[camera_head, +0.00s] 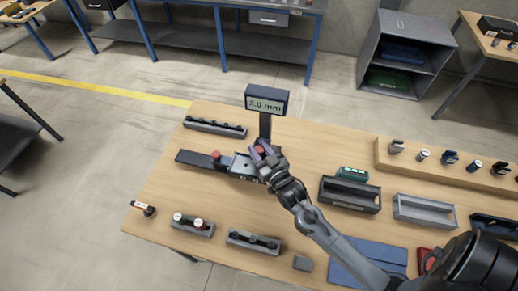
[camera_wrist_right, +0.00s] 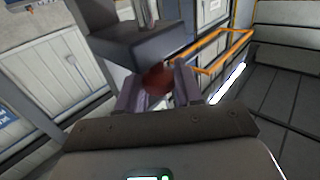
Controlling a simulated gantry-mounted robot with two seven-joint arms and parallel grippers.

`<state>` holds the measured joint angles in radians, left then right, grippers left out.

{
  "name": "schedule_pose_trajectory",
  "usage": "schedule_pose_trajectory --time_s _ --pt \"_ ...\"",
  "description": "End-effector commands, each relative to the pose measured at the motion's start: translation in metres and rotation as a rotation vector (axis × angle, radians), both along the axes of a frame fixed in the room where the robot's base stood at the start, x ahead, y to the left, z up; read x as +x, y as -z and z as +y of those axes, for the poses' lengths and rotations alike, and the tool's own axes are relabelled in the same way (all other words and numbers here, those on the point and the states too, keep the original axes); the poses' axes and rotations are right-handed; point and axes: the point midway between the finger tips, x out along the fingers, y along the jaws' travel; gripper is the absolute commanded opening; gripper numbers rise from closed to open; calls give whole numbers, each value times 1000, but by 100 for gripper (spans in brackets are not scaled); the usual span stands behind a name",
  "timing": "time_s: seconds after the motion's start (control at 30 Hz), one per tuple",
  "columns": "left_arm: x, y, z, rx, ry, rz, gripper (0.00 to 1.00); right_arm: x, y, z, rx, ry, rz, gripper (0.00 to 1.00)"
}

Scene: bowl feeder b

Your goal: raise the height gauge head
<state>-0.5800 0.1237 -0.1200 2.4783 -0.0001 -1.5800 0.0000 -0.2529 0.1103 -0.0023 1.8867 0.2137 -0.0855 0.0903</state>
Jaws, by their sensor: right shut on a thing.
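The height gauge stands near the back edge of the wooden table, with a display (camera_head: 266,101) reading 3.0 mm on top of a dark column (camera_head: 265,127). My right gripper (camera_head: 262,152) is at the column's lower part, shut on a red knob. In the right wrist view the red knob (camera_wrist_right: 157,79) sits between the two purple fingers, just under the dark gauge head (camera_wrist_right: 140,45). The gripper and wrist hide much of the head in the head view. My left gripper is not in view.
A dark rail fixture (camera_head: 193,158) with another red knob (camera_head: 216,155) lies left of the gauge. Several trays stand around, including a dark bin (camera_head: 350,194) and a grey bin (camera_head: 425,211) at right. A blue mat (camera_head: 372,257) lies at the front under my right arm.

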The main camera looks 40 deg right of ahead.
Motion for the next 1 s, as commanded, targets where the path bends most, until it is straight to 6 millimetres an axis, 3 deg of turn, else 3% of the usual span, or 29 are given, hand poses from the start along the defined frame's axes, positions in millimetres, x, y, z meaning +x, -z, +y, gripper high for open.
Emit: schedule_pose_trajectory --time_s 0.03,0.13,0.53,0.57,0.67,1.0 --pt "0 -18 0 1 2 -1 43 1 -22 0 0 0 -11 0" --pt "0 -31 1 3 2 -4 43 1 -34 0 0 0 -11 0" --pt "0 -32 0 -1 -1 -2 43 2 -39 0 -2 -1 -19 0" --pt "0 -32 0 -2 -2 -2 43 2 -39 0 -2 -1 -19 40" --pt "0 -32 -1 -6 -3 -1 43 2 -38 0 -1 -1 -18 55" --pt "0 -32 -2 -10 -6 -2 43 -1 -33 0 0 0 -7 56"
